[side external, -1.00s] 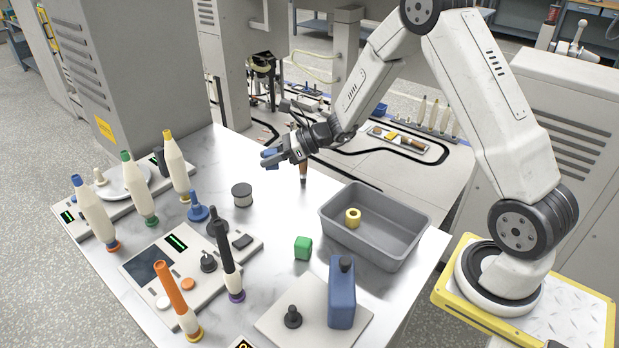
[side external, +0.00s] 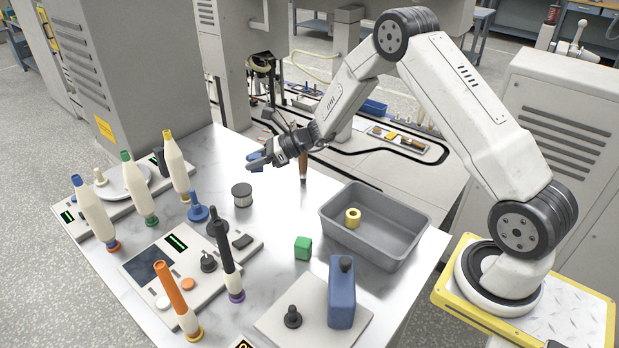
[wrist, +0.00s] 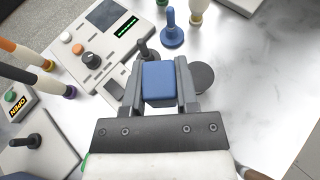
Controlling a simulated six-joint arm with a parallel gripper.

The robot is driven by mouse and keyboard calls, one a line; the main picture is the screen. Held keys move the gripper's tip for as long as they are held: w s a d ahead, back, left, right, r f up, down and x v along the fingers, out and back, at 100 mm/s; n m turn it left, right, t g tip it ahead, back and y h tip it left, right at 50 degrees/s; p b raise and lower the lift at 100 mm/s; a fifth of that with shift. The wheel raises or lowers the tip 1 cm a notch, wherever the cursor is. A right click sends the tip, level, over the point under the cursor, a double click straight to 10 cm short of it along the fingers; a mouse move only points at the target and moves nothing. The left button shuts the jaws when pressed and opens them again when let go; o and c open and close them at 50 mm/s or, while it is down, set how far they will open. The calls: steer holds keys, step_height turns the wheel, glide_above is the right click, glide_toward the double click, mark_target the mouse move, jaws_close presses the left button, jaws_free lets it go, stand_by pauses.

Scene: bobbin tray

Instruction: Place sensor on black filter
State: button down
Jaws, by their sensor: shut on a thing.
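My gripper (side external: 258,163) is shut on a small blue block, the sensor (wrist: 158,82), which sits between both fingers in the wrist view. It also shows in the side view (side external: 254,156), held above the white table. The black filter (side external: 242,195) is a short round can with a dark top and a paler side, standing upright on the table below and a little left of my gripper in the side view. In the wrist view its dark round top (wrist: 204,76) shows just right of the right finger, partly hidden by it. The sensor and filter are apart.
A green cube (side external: 303,248), a grey bin (side external: 375,250) holding a yellow ring, and a blue bottle (side external: 341,293) are nearer.

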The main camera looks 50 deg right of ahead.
glide_above(240, 189)
steer(key=shift+s+f, duration=0.2)
steer(key=shift+f, duration=3.3)
steer(key=shift+w+f, duration=0.2)
steer(key=shift+f, duration=1.55)
steer(key=shift+f, duration=0.15)
steer(key=shift+c, duration=1.8)
jaws_free()
steer(key=v, duration=1.2)
